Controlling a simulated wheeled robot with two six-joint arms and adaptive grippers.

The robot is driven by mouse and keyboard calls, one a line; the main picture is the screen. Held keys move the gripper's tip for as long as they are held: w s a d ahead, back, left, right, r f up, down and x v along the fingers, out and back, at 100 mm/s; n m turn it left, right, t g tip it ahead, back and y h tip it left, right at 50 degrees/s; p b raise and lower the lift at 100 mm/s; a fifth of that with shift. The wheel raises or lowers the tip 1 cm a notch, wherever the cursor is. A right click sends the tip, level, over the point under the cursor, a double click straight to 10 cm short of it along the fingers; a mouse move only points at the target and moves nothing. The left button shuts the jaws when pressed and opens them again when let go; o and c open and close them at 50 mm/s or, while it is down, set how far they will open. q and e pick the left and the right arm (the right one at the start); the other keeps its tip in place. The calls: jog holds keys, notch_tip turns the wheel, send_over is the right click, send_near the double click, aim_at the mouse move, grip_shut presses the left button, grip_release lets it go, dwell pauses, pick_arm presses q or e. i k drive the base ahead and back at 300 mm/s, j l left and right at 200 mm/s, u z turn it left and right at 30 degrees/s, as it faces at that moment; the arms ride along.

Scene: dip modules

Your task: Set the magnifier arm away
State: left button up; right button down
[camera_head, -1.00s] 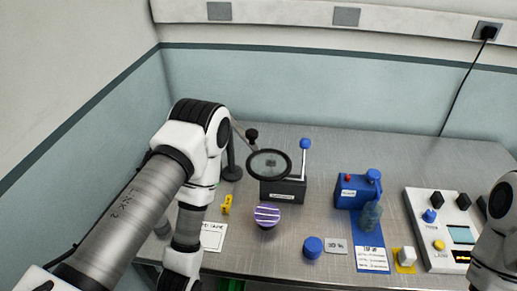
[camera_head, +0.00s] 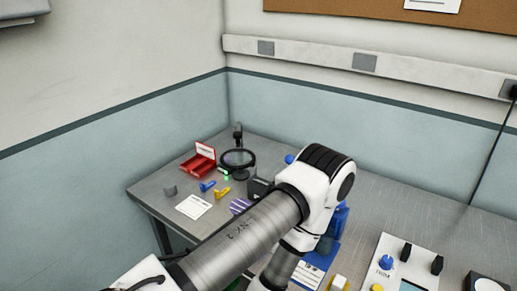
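The magnifier (camera_head: 238,158) is a round lens in a black ring on a dark upright stand (camera_head: 238,133), at the back left of the table. In the picture its ring shows just left of the dark box (camera_head: 258,188), which my arm partly covers. My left arm crosses the lower middle of the head view and bends down at the elbow, right of the magnifier. Its gripper is out of view, below the picture. My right gripper is not in view.
A red open box (camera_head: 199,163), a blue piece (camera_head: 207,186), a yellow piece (camera_head: 222,191), a grey block (camera_head: 169,190) and a white card (camera_head: 193,207) lie around the magnifier's left and front. A control panel (camera_head: 400,265) is at right. The back right tabletop is clear.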

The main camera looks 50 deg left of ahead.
aim_at(237, 135)
jog(key=u, duration=2.7)
